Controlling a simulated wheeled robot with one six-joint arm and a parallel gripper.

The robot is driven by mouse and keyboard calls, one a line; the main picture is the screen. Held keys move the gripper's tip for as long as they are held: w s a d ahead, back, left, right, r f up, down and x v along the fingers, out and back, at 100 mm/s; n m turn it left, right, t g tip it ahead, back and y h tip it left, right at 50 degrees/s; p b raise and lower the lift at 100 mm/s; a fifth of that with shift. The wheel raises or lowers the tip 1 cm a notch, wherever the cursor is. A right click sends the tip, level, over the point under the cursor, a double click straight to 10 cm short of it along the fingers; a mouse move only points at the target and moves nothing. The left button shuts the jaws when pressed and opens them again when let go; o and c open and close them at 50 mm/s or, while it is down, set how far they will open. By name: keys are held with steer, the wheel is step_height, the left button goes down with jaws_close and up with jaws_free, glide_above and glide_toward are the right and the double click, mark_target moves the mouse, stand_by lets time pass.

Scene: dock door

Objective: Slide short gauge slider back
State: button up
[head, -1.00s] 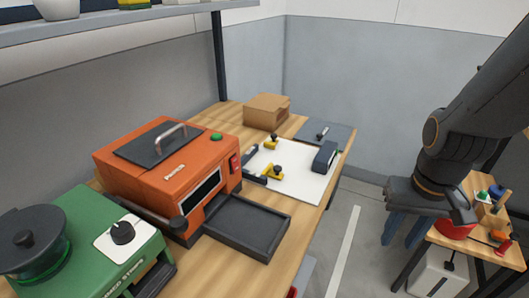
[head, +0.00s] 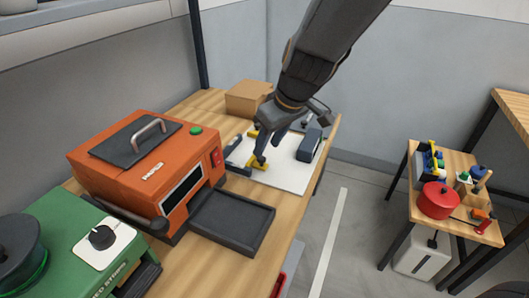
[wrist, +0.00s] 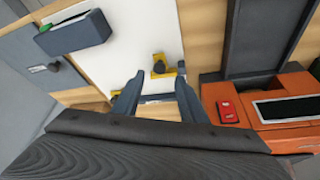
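Two yellow sliders with dark knobs sit on the white board (head: 290,176). The nearer slider (head: 257,161) is beside the dark bar at the board's left. The farther slider (head: 252,134) is partly covered by my gripper. I cannot tell which one is the short gauge slider. My gripper (head: 271,143) hangs over the board, close to both sliders. In the wrist view its two fingers (wrist: 158,88) are spread with nothing held between them. A yellow slider with a dark knob (wrist: 159,67) shows just beyond the fingertips. Contact cannot be told.
A dark block (head: 309,146) stands on the board's right side. The orange machine (head: 150,165) and its dark tray (head: 232,220) are to the left and front. A cardboard box (head: 247,98) is behind. A small table (head: 455,220) with a red pot stands at right.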

mark_target(262, 158)
steer(key=shift+x, duration=2.5)
steer(key=shift+c, duration=0.4)
steer(key=shift+d, duration=0.1)
jaws_close()
